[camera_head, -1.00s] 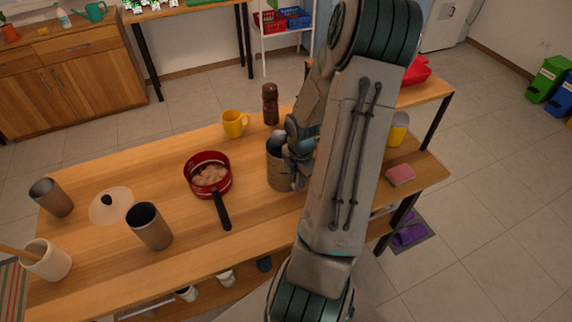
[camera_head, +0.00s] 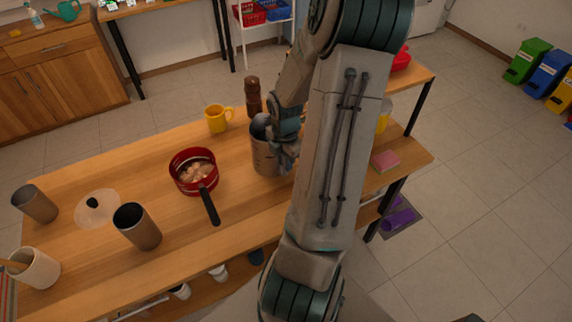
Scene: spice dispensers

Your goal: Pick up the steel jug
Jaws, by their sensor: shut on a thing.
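The steel jug (camera_head: 264,158) is a grey metal vessel with an open top, upright over the wooden table, right of the red saucepan. My gripper (camera_head: 284,146) is at the jug's right side and is shut on it. My arm hides the gripper's far side and part of the jug's right side. I cannot tell whether the jug's base touches the table.
A red saucepan (camera_head: 189,180) with its black handle toward me stands left of the jug. A yellow mug (camera_head: 216,119) and a brown pepper mill (camera_head: 253,97) stand behind. Steel cups (camera_head: 138,227) and a glass lid (camera_head: 98,209) are further left. A pink sponge (camera_head: 385,160) lies right.

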